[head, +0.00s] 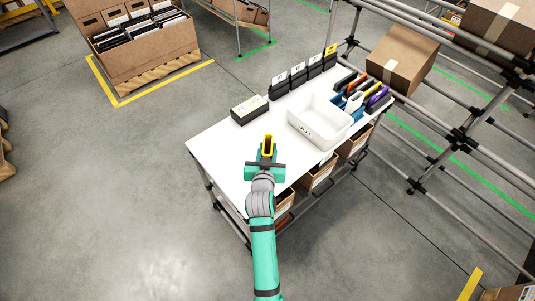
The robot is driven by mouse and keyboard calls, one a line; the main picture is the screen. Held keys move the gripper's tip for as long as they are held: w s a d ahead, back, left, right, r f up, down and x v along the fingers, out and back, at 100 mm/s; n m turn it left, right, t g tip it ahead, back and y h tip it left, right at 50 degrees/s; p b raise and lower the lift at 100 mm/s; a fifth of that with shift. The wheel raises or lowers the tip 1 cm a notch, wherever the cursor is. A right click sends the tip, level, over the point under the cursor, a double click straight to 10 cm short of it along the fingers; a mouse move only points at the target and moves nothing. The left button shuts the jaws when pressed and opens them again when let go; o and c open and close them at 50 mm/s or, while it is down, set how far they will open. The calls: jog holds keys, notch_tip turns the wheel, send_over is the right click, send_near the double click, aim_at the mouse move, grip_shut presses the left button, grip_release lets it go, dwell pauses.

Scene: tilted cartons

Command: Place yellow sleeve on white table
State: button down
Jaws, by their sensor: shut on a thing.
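The white table (220,146) stands in the middle of the head view. My gripper (267,155) is over the table's near part. It is shut on the yellow sleeve (268,141), a small yellow-rimmed piece with a dark inside that stands up from the jaws. I cannot tell whether the sleeve touches the tabletop or is held above it. My arm hides the table's near edge below the gripper.
A white tray (309,134) marked OUT stands right of my gripper. A black box with a white top (250,109) and several dark labelled stands (298,77) line the back edge. The table's left part is bare.

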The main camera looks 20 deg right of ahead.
aim_at(268, 150)
jog(key=shift+w+d+f, duration=0.15)
jog(key=shift+w+f, duration=0.3)
jog(key=shift+f, duration=0.1)
jog(key=shift+w+d+f, duration=0.15)
jog(key=shift+w+f, duration=0.3)
jog(key=shift+f, duration=1.55)
jog(key=shift+f, duration=0.1)
jog(key=c, duration=1.4)
grip_release()
